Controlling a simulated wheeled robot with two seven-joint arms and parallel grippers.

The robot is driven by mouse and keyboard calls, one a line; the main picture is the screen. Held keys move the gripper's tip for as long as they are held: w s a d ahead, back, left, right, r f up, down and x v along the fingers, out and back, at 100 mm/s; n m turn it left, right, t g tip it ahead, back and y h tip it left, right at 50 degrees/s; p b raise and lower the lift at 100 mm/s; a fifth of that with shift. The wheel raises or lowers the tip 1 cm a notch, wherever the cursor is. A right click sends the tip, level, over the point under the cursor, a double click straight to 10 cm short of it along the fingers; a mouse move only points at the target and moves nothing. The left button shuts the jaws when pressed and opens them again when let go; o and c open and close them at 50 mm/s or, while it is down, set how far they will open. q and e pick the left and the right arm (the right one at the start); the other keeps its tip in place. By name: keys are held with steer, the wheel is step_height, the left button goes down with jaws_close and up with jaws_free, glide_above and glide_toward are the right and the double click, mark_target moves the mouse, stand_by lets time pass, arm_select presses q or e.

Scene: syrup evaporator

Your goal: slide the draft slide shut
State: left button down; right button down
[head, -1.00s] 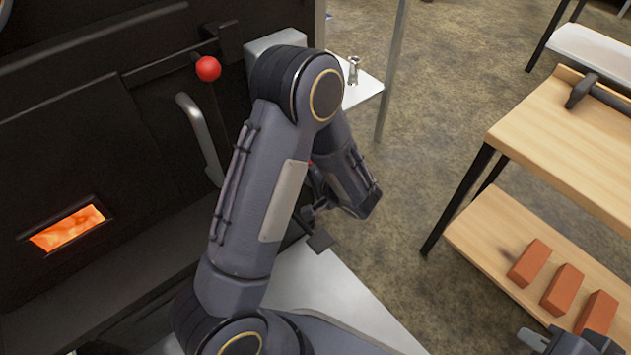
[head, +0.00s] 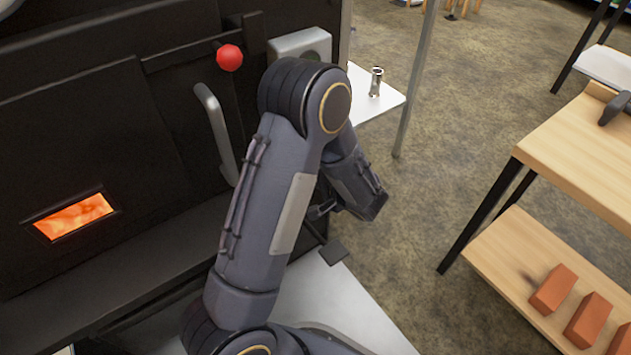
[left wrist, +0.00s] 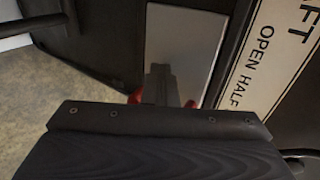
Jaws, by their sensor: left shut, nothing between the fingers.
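In the left wrist view, a label plate (left wrist: 277,50) reads "FT" and "OPEN HALF". Beside it is a smooth grey metal plate (left wrist: 184,45), which looks like part of the draft slide. My left gripper (left wrist: 160,82) is shut and empty in front of this plate. Red bits (left wrist: 190,104) show on both sides of the fingers; they may be the slide's knob, mostly hidden behind them. I cannot tell whether the fingers touch it. In the head view, my left gripper (head: 320,211) is low by the evaporator's right edge, partly hidden by my arm. My right gripper is out of view.
The black evaporator front has a glowing opening (head: 73,215), a curved handle (head: 216,135) and a red ball knob (head: 229,57). A small white shelf (head: 388,101) sticks out at its right. A wooden table (head: 578,145) with bricks (head: 553,288) stands right, with open floor between.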

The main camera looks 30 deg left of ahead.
arm_select(q)
steer(key=shift+w+d, duration=0.1)
steer(key=shift+w, duration=0.35)
steer(key=shift+s, duration=0.1)
steer(key=s+d+r+b, duration=0.1)
steer(key=s+d, duration=0.3)
steer(key=d, duration=0.4)
steer(key=shift+s+r+b, duration=0.2)
steer(key=shift+r+b, duration=0.15)
steer(key=shift+r, duration=0.15)
steer(key=shift+d, duration=0.1)
